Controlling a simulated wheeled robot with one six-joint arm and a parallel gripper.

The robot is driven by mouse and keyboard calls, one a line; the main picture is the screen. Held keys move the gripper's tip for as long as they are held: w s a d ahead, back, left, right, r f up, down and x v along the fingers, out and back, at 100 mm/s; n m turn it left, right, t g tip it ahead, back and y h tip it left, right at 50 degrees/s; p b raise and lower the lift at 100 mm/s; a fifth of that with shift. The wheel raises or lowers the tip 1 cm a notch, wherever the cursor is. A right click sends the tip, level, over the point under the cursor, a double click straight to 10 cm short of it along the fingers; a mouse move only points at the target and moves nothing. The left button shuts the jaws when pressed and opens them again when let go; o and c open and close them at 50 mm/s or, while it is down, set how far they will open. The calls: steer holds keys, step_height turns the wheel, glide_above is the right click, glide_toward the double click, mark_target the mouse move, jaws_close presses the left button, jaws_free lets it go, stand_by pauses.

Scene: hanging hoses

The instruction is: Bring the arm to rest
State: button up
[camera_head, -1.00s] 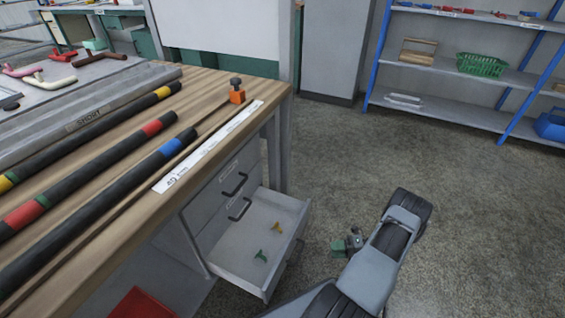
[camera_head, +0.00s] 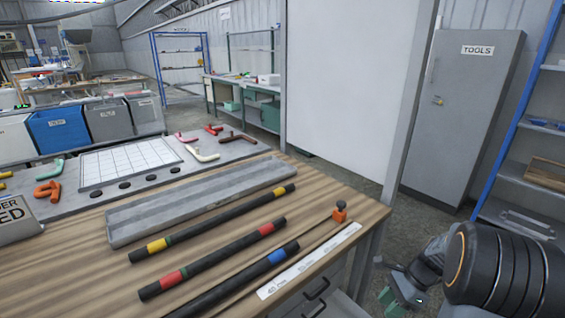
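My arm is at the lower right of the head view, in front of the bench's right end. My gripper (camera_head: 397,292) is at the bottom, low beside the bench, with green parts at its end. It is small and partly cut by the arm's own links, so I cannot tell whether its fingers are open or shut. No held thing can be made out.
The wooden bench (camera_head: 335,188) bears three black hoses (camera_head: 215,258) with coloured bands, a grey trough (camera_head: 190,205), an orange stop (camera_head: 339,213) and a white ruler (camera_head: 308,262). A grey tools cabinet (camera_head: 465,110) and blue-framed shelves (camera_head: 530,150) stand at the right.

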steer(key=s+a+r+n+t+h+p, duration=0.1)
steer(key=a+r+n+p, duration=0.3)
steer(key=r, duration=0.5)
steer(key=s+a+r+n+t+h+p, duration=0.2)
steer(key=s+a+r+n+h+p, duration=0.1)
steer(key=r+n, duration=0.5)
steer(key=s+a+r+n+t+h+p, duration=0.2)
steer(key=a+r+n+p, duration=0.3)
steer(key=r, duration=0.6)
steer(key=shift+s+a+r+n+p, duration=0.15)
steer(key=shift+s+r+n+p, duration=0.15)
steer(key=shift+s+n+p, duration=0.7)
steer(key=shift+w, duration=0.15)
